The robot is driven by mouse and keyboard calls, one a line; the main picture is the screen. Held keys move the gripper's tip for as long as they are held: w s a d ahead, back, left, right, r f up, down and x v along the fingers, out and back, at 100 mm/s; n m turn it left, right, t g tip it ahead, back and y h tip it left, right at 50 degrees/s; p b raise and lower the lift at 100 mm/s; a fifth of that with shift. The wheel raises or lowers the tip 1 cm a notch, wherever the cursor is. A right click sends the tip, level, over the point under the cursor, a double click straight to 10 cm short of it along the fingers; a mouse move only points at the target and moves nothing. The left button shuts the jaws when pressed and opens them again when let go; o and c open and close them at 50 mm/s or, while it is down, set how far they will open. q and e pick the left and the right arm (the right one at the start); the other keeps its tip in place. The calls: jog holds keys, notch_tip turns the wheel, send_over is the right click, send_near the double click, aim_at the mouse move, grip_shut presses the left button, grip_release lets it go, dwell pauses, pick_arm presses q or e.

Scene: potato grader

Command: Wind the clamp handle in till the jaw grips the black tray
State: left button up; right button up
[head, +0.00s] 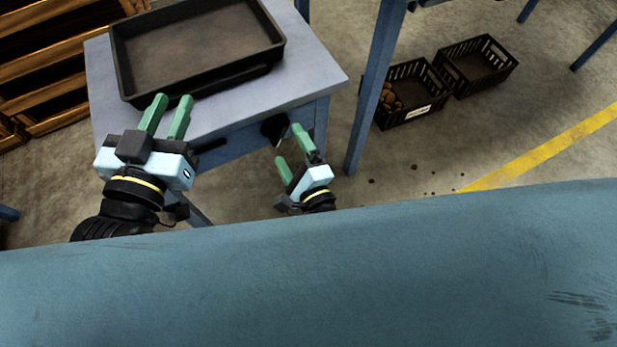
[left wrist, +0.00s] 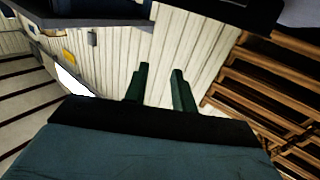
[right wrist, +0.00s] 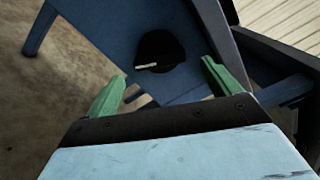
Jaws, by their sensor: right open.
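The black tray (head: 200,78) lies on a pale grey tabletop (head: 305,80) at the upper left of the head view. A round black knob with a pale stripe, seemingly the clamp handle (right wrist: 160,50), sits on the table's blue side; it also shows in the head view (head: 272,127). My right gripper (head: 289,145) is open and empty, its green fingers pointing at the knob with a gap in between. My left gripper (head: 170,104) is open and empty near the tray's front edge; it also shows in the left wrist view (left wrist: 160,69). I cannot make out the clamp jaw.
Two black crates stand on the floor at the right, one holding potatoes (head: 412,95) and one empty (head: 478,66). A blue post (head: 373,90) rises between table and crates. Wooden pallets (head: 50,70) are at the far left. Blue curved surface fills the foreground.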

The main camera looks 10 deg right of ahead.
pick_arm(q)
notch_tip(320, 180, down, 8)
jog(key=s+a+g+y+p, duration=0.1)
jog(key=s+a+g+y, duration=0.1)
jog(key=g, duration=0.3)
jog(key=shift+s+a+g+p, duration=0.25)
jog(key=shift+s+g+p, duration=0.05)
jog(key=shift+s+p, duration=0.15)
pick_arm(e)
jog(key=v, duration=0.9)
jog(key=shift+s, duration=0.3)
